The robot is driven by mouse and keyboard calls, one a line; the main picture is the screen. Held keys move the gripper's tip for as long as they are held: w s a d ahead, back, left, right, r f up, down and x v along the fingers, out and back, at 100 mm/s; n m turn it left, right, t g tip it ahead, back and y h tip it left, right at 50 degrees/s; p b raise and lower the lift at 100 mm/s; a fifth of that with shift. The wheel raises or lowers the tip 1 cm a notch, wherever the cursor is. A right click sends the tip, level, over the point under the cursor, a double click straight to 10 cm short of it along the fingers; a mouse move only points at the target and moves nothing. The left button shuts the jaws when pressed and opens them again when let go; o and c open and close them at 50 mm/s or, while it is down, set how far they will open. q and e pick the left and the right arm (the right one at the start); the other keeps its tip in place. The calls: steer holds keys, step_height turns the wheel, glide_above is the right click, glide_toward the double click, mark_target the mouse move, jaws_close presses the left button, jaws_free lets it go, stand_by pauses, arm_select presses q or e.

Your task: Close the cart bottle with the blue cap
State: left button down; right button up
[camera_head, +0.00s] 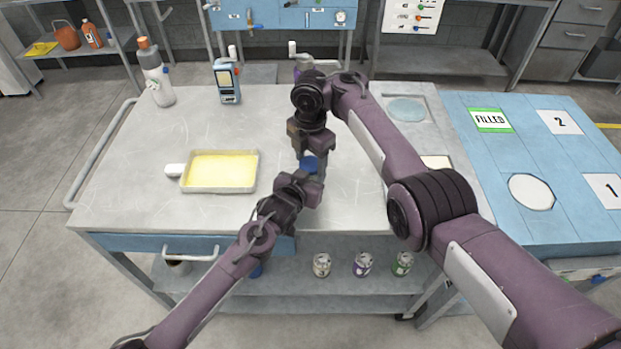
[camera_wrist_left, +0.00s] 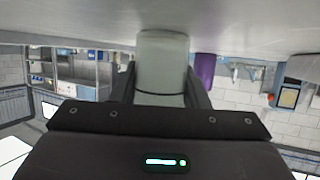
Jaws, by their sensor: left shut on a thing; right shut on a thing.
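The cart bottle, a pale cylinder, stands between my left gripper's fingers in the left wrist view (camera_wrist_left: 162,70), its base at the table. My left gripper (camera_head: 306,180) is shut on it, and in the head view the gripper mostly hides it. A small patch of the blue cap (camera_head: 309,163) shows just above the left gripper and under my right gripper (camera_head: 310,149). The right gripper reaches down from above and is shut on the cap. Whether the cap touches the bottle's neck cannot be told, as the grippers cover that spot.
A tray with yellow contents (camera_head: 220,171) lies left on the table. A bottle with an orange cap (camera_head: 155,75) and a blue handheld device (camera_head: 227,82) stand behind it. The blue cart top (camera_head: 480,165) is to the right, with a "FILLED" label. Several cans stand on the lower shelf.

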steer(key=m, duration=0.3)
steer(key=o, duration=1.1)
steer(key=shift+r, duration=2.25)
steer(key=shift+c, duration=0.3)
